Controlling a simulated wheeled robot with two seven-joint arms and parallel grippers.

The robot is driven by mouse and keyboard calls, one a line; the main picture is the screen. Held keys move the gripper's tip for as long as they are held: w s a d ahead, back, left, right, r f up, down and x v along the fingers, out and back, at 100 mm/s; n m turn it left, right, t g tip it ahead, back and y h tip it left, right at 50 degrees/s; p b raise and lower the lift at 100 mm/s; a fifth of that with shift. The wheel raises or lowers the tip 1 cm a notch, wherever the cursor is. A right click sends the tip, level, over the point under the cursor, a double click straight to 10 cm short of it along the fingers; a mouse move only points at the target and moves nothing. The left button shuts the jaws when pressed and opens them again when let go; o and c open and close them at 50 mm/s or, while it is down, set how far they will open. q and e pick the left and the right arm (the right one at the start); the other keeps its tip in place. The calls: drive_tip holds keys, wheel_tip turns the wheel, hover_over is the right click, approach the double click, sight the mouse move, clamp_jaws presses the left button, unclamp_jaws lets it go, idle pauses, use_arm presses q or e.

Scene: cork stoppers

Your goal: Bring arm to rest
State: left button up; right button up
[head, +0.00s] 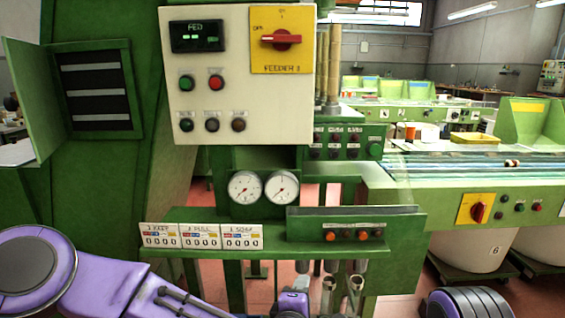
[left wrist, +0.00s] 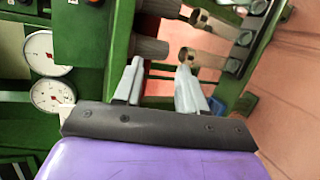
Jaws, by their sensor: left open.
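My left arm (head: 130,280) is purple and comes in from the left along the bottom of the head view. My left gripper (head: 296,290) is at the bottom middle, below the green shelf and near the hanging metal tubes. In the left wrist view my left gripper (left wrist: 160,70) has its two grey fingers apart, with nothing between them. The metal tubes (left wrist: 207,57) are just beyond the fingertips; I cannot tell whether they touch. My right gripper is not in view.
A green shelf (head: 270,246) with counters (head: 201,236) stands in front, above my left gripper. Two dials (head: 264,187) and a white control panel (head: 235,130) are above it. A conveyor machine (head: 400,195) is on the right. Reddish floor (left wrist: 285,120) shows clear in the left wrist view.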

use_arm(q)
drive_tip(key=s+a+f+m+g+y, duration=0.1)
drive_tip(key=s+a+f+m+g, duration=0.15)
drive_tip(key=f, duration=0.45)
drive_tip(key=s+a+f+m+g, duration=0.1)
drive_tip(key=s+a+f+m, duration=0.2)
drive_tip(key=f, duration=0.4)
drive_tip(key=s+a+f+m+g+y, duration=0.4)
drive_tip(key=s+a+f+g, duration=0.1)
drive_tip(key=s+a+f, duration=1.25)
drive_tip(key=s+a+r+g+y+p, duration=0.2)
drive_tip(key=s+a+g, duration=0.1)
drive_tip(key=s+a, duration=0.75)
wheel_tip(320, 180, up, 11)
drive_tip(key=w+a+p, duration=0.1)
drive_tip(key=w+p, duration=0.1)
drive_tip(key=p, duration=0.8)
drive_tip(key=shift+f+t+p, duration=0.2)
drive_tip(key=shift+t+p, duration=0.15)
drive_tip(key=shift+s+a+m, duration=0.1)
drive_tip(key=shift+s+m, duration=0.05)
drive_tip(key=shift+m, duration=0.1)
